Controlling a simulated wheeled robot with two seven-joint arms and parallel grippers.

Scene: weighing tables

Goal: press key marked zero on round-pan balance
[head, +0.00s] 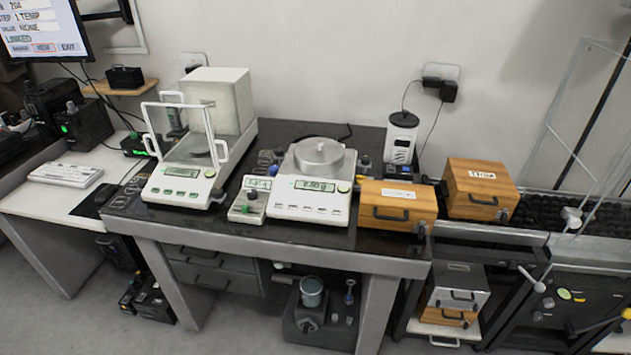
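The round-pan balance (283,196) stands on the dark tabletop near the middle of the head view. It is white, with a round silver pan (319,160) on top. A small metal piece shows on the pan. Its lit green display (315,186) faces the front, with digits too small to read surely. A row of small keys (310,209) runs along the front panel below the display. The key markings are too small to read, so I cannot tell which is zero. Neither of my grippers is in view.
A balance with a clear draft shield (181,187) stands left. A small grey unit with a dark knob (250,199) sits between the balances. Wooden boxes (398,203) (480,187) stand right. A white device (401,136) stands behind. A narrow tabletop strip is clear in front.

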